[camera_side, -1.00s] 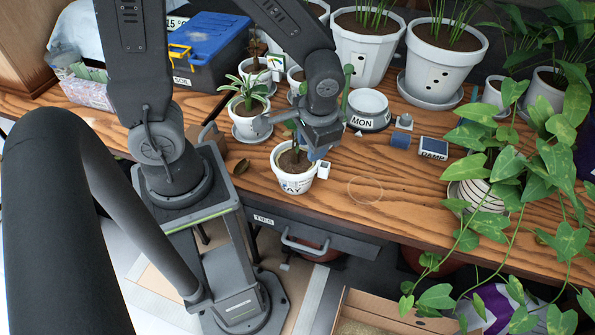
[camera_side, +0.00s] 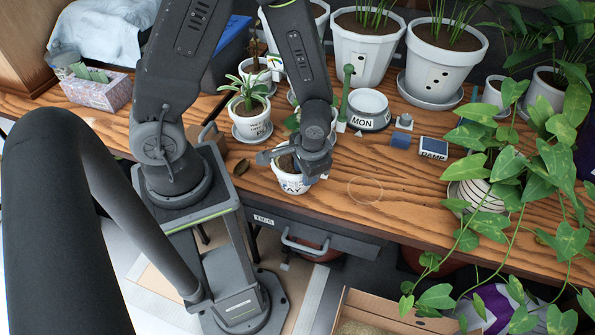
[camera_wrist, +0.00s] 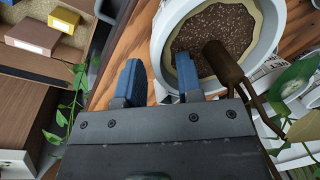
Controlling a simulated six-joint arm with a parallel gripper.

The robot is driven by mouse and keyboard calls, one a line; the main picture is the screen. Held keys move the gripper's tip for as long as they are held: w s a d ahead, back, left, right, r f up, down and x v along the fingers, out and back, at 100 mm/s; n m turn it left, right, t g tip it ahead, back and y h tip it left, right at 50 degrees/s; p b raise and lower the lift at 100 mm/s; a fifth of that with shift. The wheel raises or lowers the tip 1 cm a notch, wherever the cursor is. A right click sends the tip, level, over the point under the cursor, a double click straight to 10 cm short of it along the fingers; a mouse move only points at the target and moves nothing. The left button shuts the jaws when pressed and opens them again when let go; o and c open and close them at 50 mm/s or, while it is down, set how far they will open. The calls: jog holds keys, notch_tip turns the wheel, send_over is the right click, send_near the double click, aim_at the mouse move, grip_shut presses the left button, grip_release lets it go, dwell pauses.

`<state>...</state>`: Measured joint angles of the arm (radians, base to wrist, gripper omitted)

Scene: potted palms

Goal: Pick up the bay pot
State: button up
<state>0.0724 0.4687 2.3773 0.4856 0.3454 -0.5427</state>
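The bay pot (camera_side: 290,184) is a white pot with dark lettering ending in "AY". It stands upright near the front edge of the wooden table. In the wrist view its pale rim (camera_wrist: 158,48), soil and brown stem (camera_wrist: 222,62) show. My gripper (camera_wrist: 160,80) is open, with two blue-padded fingers. One finger is outside the pot and the other is over the soil inside, with the rim wall between them. A gap shows around the rim. In the side view my gripper (camera_side: 312,172) covers the pot's right upper part and hides the fingertips.
A potted plant on a saucer (camera_side: 250,120) stands behind, to the left. A dish marked MON (camera_side: 368,110), a blue block (camera_side: 401,141) and a box marked DAMP (camera_side: 433,148) lie to the right. A trailing plant (camera_side: 510,180) hangs at far right. Bare wood (camera_side: 375,185) lies between.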

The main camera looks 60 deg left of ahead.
jog(key=shift+c, duration=0.4)
grip_shut()
